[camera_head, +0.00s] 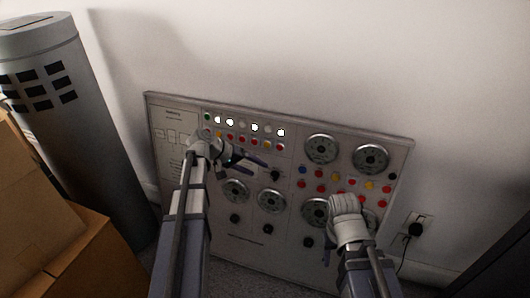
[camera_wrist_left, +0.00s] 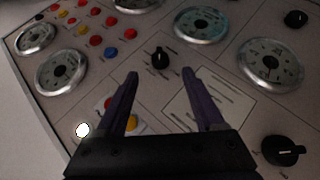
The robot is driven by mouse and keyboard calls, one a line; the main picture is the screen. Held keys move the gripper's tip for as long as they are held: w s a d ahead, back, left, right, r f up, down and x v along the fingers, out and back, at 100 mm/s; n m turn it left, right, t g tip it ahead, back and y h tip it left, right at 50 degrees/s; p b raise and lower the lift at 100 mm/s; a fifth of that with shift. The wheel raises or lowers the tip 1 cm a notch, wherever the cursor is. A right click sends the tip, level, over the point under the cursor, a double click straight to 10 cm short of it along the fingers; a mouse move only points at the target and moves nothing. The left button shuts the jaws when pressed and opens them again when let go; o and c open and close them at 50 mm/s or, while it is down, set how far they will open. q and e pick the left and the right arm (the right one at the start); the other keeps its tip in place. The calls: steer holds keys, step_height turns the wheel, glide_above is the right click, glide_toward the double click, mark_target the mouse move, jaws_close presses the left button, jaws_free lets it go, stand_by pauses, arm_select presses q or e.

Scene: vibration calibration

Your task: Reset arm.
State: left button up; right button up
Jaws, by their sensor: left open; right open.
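A grey control panel (camera_head: 280,225) leans against the wall, with lit white lamps, coloured buttons, round dials and black knobs. My left gripper (camera_head: 252,160) is in front of the panel's left half. Its two purple fingers are apart and empty, and they also show in the left wrist view (camera_wrist_left: 160,76). In that view a black knob (camera_wrist_left: 160,58) lies beyond the gap between the fingertips, and I see no contact. My right gripper (camera_head: 328,252) is low in front of the panel's right half, mostly hidden behind my own wrist, and seems to hold nothing.
A grey cylinder (camera_head: 95,135) with dark slots stands at the left, beside cardboard boxes (camera_head: 95,255). A wall socket with a black plug (camera_head: 415,229) and cable is right of the panel. The wall above the panel is bare.

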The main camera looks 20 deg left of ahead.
arm_select(q)
steer(key=s+d+f+m+g+y, duration=0.3)
steer(key=s+d+m+y, duration=0.1)
steer(key=s+d, duration=0.65)
steer(key=s+d+f+m+g+y, duration=0.25)
steer(key=s+d+f+y, duration=0.2)
steer(key=s+d, duration=0.55)
step_height(320, 180, up, 29)
steer(key=s+a+p, duration=0.1)
steer(key=p, duration=2.7)
steer(key=shift+r+m+p, duration=0.2)
steer(key=shift+m+p, duration=0.15)
steer(key=shift+a+y, duration=0.1)
steer(key=shift+y, duration=0.15)
